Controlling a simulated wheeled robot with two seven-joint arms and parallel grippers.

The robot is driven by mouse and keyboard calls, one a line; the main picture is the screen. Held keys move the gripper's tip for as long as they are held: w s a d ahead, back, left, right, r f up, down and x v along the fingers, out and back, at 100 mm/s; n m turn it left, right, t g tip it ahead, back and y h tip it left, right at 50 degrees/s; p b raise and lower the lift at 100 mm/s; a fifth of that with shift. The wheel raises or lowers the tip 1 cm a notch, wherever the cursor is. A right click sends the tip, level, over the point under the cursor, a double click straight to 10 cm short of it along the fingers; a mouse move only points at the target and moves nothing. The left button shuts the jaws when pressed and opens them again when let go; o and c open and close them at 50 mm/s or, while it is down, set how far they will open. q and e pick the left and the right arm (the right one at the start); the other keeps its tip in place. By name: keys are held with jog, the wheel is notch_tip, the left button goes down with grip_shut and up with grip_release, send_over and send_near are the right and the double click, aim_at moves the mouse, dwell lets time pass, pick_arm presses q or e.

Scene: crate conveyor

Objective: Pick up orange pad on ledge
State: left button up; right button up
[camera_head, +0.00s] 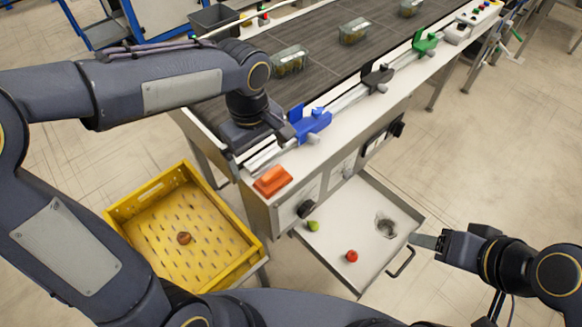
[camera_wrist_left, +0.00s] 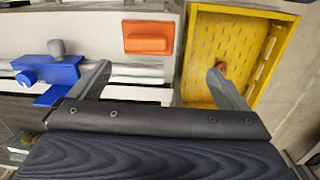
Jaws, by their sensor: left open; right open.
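The orange pad (camera_head: 272,180) lies on the white ledge (camera_head: 349,126) at the near corner of the conveyor. It also shows in the left wrist view (camera_wrist_left: 149,38), beyond the fingertips and between them. My left gripper (camera_head: 290,130) is open and empty, just behind the pad and beside the blue clamp (camera_head: 311,124). In the left wrist view its two fingers (camera_wrist_left: 155,78) are spread wide, and neither touches the pad. My right gripper (camera_head: 428,242) is at the lower right, apart from the pad, beside the open drawer (camera_head: 335,215).
A yellow crate (camera_head: 120,216) with a small brown item (camera_head: 184,238) stands left of the ledge. The drawer holds a green pear-like item (camera_head: 313,226) and a red one (camera_head: 351,256). Black (camera_head: 377,76) and green (camera_head: 425,42) clamps sit further along the rail. Punnets lie on the belt.

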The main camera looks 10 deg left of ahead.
aim_at(272, 173)
pick_arm(q)
jog(key=shift+w+d+f, duration=0.25)
jog(key=shift+w+d, duration=0.4)
jog(key=shift+d, duration=0.15)
jog(key=shift+w+d+f+n, duration=0.15)
jog(key=shift+d+f+n, duration=0.1)
jog(key=shift+n, duration=0.05)
notch_tip(272, 173, down, 8)
jog(key=shift+r, duration=0.25)
jog(key=c, duration=1.1)
jog(key=shift+o, duration=0.2)
jog(key=shift+r, duration=0.1)
jog(key=shift+r, duration=0.55)
jog(key=s+d+r, duration=0.1)
jog(key=s+r, duration=1)
jog(key=s, duration=0.3)
jog(key=shift+s+d+r+b, duration=0.15)
jog(key=shift+d+r+b, duration=0.2)
jog(key=shift+r+b, duration=0.1)
